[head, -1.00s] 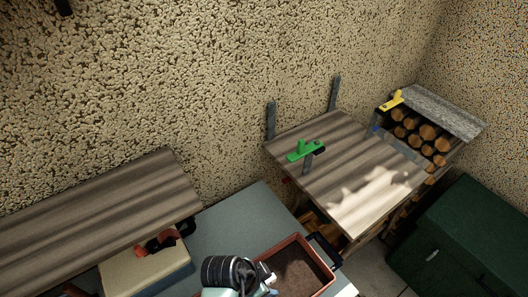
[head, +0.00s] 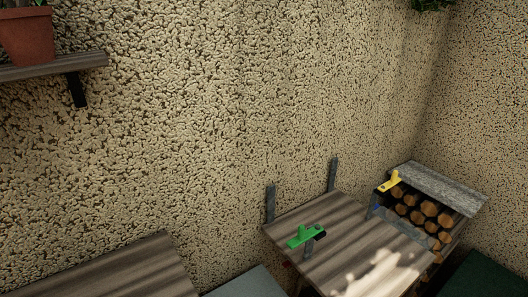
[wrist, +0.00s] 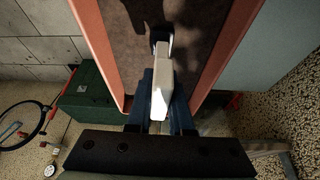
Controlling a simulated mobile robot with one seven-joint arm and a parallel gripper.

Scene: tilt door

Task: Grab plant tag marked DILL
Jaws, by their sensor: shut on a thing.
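A white plant tag (wrist: 162,86) stands between the fingers of my gripper (wrist: 161,98) in the wrist view. My gripper is shut on it. I cannot read any lettering on the tag from this angle, so DILL is not confirmed. The tag and fingers are over a terracotta planter box (wrist: 102,62) with dark soil (wrist: 197,48). I cannot tell whether the tag's far end touches the soil. The head view shows neither my gripper nor the planter.
In the head view, a wooden shelf (head: 40,70) bears a terracotta pot (head: 27,36). Stacked logs (head: 428,208) and a yellow clamp (head: 390,182) are at right. A green box (wrist: 88,98) shows in the wrist view.

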